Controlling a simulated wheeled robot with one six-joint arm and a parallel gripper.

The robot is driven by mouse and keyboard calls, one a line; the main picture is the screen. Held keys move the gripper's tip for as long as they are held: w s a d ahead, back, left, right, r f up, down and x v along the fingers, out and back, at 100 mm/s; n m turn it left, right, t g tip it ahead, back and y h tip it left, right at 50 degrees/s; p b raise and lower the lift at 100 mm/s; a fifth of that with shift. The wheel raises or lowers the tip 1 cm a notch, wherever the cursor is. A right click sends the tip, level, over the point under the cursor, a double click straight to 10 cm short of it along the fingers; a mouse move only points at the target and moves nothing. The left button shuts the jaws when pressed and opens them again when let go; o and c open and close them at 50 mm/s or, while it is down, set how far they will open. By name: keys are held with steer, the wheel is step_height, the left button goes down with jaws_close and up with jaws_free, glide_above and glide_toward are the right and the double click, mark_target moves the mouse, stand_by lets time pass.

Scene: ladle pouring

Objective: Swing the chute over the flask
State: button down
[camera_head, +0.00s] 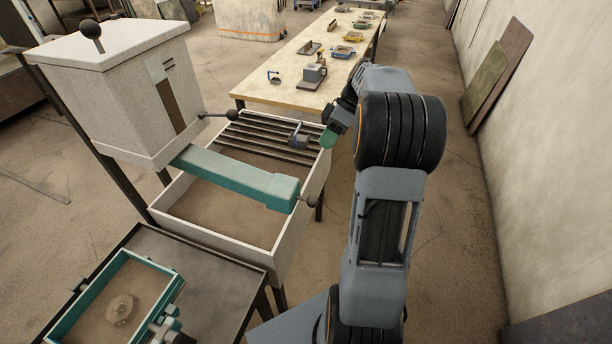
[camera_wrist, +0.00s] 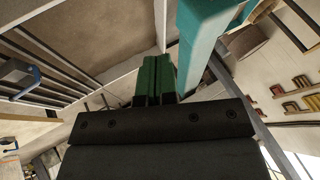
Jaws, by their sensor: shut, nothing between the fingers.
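The teal chute (camera_head: 238,179) reaches out from under the pale hopper (camera_head: 135,90) across the pale-walled sand box, with a small knobbed handle (camera_head: 307,200) at its free end. In the wrist view, a teal beam that looks like the chute (camera_wrist: 198,45) runs just right of my fingers. The flask (camera_head: 70,318), a teal frame with sand and a round raised shape inside, sits at lower left; the chute's end is not over it. My gripper (camera_head: 328,138) is shut and empty near the box's right wall, apart from the handle; its green fingers (camera_wrist: 155,78) press together.
The sand box (camera_head: 238,245) has dark bars (camera_head: 268,138) across its back part, with a blue-grey clamp-like tool (camera_head: 298,134) on them. A long workbench (camera_head: 300,75) with several tools stands behind. Panels lean on the right wall. Floor is clear on the right.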

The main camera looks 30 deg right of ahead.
steer(key=shift+w+d+n, duration=0.1)
steer(key=shift+d+n, duration=0.2)
steer(key=shift+d, duration=0.2)
steer(key=s+a+f+p, duration=0.2)
steer(key=s+a+f, duration=0.1)
steer(key=a+f, duration=0.5)
steer(key=shift+a+p, duration=0.4)
steer(key=shift+a, duration=0.1)
steer(key=shift+s, duration=0.15)
